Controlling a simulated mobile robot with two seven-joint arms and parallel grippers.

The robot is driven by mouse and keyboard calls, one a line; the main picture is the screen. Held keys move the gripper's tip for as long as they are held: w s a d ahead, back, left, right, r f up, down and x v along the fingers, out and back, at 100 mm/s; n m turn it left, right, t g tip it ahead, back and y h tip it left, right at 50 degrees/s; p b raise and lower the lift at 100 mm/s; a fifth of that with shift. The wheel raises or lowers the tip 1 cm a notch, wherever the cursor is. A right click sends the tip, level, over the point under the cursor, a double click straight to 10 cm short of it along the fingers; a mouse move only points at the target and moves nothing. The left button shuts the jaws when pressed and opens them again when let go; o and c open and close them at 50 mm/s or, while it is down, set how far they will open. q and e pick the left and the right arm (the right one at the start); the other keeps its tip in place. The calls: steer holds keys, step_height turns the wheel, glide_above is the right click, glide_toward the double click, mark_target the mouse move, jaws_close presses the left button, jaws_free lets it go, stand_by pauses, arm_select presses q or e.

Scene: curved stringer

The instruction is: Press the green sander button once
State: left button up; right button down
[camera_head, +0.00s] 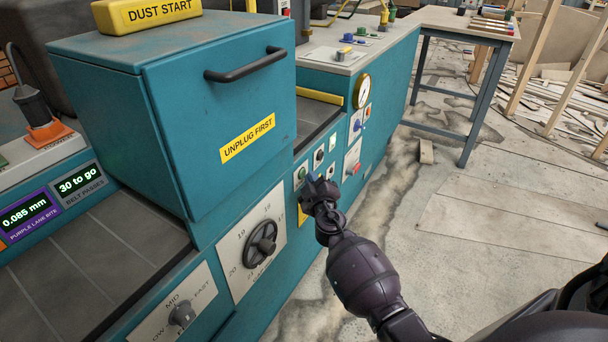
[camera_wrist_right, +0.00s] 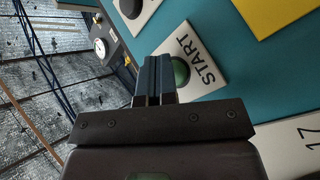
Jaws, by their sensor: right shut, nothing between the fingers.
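The green button (camera_wrist_right: 181,71) sits on a white plate marked START (camera_wrist_right: 198,62) on the teal sander's front. In the head view, the START plate (camera_head: 300,174) is just left of my right gripper (camera_head: 312,181). In the wrist view, my right gripper (camera_wrist_right: 155,62) is shut and empty, its blue fingertips beside the green button and covering part of its left edge. I cannot tell whether the fingertips touch the button or the plate. My left gripper is not in view.
The teal sander (camera_head: 220,120) has more switches beside the START plate, a handwheel (camera_head: 261,245) and a speed knob (camera_head: 182,314). A gauge (camera_head: 362,90) and a workbench (camera_head: 460,25) are farther right. The floor beside the machine is open.

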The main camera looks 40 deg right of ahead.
stand_by(0.6)
steer(key=shift+s+d, duration=0.25)
steer(key=shift+s, duration=0.45)
steer(key=s, duration=0.1)
steer(key=s+d, duration=0.1)
steer(key=s, duration=0.1)
steer(key=s+d, duration=0.1)
steer(key=shift+s, duration=0.3)
stand_by(0.8)
